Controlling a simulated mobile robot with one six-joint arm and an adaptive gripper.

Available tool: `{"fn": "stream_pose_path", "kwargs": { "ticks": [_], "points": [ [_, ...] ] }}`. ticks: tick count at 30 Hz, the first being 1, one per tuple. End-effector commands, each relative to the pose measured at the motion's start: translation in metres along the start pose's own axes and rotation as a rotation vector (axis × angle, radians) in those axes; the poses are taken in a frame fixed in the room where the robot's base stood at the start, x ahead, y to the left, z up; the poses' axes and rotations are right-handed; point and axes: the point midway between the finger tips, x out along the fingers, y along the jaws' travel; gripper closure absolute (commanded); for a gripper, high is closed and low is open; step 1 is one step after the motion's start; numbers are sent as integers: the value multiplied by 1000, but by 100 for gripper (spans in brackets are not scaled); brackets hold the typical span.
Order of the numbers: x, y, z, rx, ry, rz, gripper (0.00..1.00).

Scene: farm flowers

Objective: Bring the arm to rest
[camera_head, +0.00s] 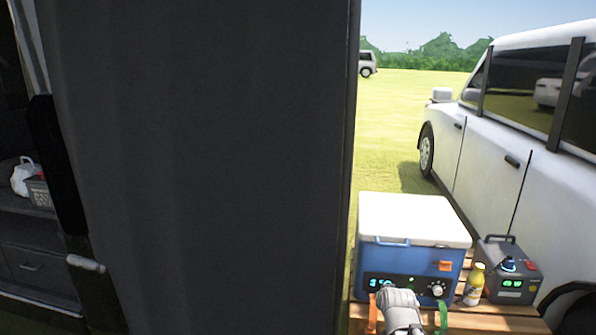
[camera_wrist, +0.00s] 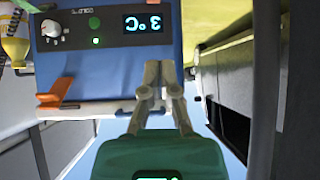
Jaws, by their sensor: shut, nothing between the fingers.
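My gripper (camera_wrist: 160,70) is shut and empty in the wrist view, its two fingers meeting in front of the blue cooler box (camera_wrist: 105,80). That view is turned, so the cooler's display reads upside down. In the head view the cooler box (camera_head: 455,268), with a white lid, stands on a wooden slatted table (camera_head: 500,320). A grey part of my arm (camera_head: 398,308) shows low in front of the cooler. My fingertips cannot be made out there. I cannot tell whether the fingers touch the cooler.
A yellow bottle (camera_head: 474,284) and a grey power unit (camera_head: 508,270) stand right of the cooler. A large dark panel (camera_head: 200,150) fills the left and middle. A white vehicle (camera_head: 500,140) stands at the right. Open grass (camera_head: 395,130) lies beyond.

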Motion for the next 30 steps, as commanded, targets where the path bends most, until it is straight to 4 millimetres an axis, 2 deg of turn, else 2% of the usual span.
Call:
{"fn": "stream_pose_path", "kwargs": {
  "ticks": [9,15,27,29,30],
  "points": [
    [-21,-34,77,-42,-391,-35,100],
    [-42,-47,114,-67,-597,-41,100],
    [-76,-58,151,-98,-836,-38,100],
    [-81,-60,155,-103,-866,-38,100],
    [-85,-59,148,-101,-861,-37,100]
  ]
}}
